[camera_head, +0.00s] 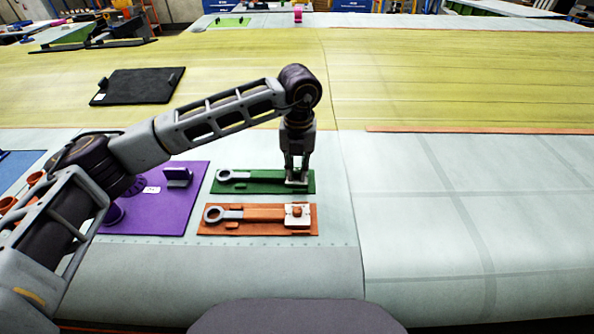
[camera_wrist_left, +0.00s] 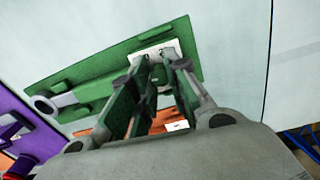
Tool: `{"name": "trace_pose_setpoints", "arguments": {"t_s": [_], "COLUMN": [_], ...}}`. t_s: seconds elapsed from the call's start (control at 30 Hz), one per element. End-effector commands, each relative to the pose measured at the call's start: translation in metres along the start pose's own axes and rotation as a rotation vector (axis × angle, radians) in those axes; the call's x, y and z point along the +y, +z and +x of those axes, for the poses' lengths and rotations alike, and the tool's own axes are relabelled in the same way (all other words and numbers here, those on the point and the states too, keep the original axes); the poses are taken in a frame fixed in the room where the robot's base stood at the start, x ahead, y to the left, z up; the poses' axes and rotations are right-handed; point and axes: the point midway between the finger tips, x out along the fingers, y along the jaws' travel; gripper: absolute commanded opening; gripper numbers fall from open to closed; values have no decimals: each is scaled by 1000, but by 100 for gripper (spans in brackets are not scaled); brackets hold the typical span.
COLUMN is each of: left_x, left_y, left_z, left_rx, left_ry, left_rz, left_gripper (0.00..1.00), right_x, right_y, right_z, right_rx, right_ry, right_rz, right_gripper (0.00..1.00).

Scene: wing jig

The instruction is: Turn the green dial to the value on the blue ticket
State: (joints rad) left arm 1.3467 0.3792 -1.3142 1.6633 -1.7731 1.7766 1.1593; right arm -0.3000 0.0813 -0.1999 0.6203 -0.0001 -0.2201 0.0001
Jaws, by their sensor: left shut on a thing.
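The green board (camera_head: 250,189) lies on the pale wing skin with a grey ring-ended tool (camera_head: 232,174) on its left part. My left gripper (camera_head: 296,178) points down at the board's right end. In the left wrist view its two green-padded fingers (camera_wrist_left: 157,76) are closed about the green dial, which stands on a white plate (camera_wrist_left: 142,53). The fingers cover most of the dial, and I cannot read its setting. I cannot make out a blue ticket in either view. My right gripper does not show.
An orange board (camera_head: 262,228) with a similar tool and white plate lies just in front. A purple board (camera_head: 178,215) with upright parts is to the left, under my arm. A black tray (camera_head: 138,86) lies farther back. The wing surface to the right is clear.

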Motion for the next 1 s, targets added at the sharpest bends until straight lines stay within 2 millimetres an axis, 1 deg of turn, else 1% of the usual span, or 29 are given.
{"name": "trace_pose_setpoints", "arguments": {"t_s": [0.03, 0.47, 0.9, 0.93, 1.0], "left_x": [0, 0, 0, 0, 0], "left_y": [0, 0, 0, 0, 0], "left_z": [2, 1, 0, 0, 0], "left_rx": [-2, -5, -5, -5, -5], "left_ry": [-1, 0, 0, 0, 0], "left_rz": [17, 167, 196, 196, 196], "left_gripper": [0, 0, 0, 18, 27], "right_x": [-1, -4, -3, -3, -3], "right_y": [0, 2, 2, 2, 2], "right_z": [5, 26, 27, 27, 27], "right_rx": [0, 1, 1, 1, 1], "right_ry": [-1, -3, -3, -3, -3], "right_rz": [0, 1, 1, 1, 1], "right_gripper": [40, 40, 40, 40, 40]}}
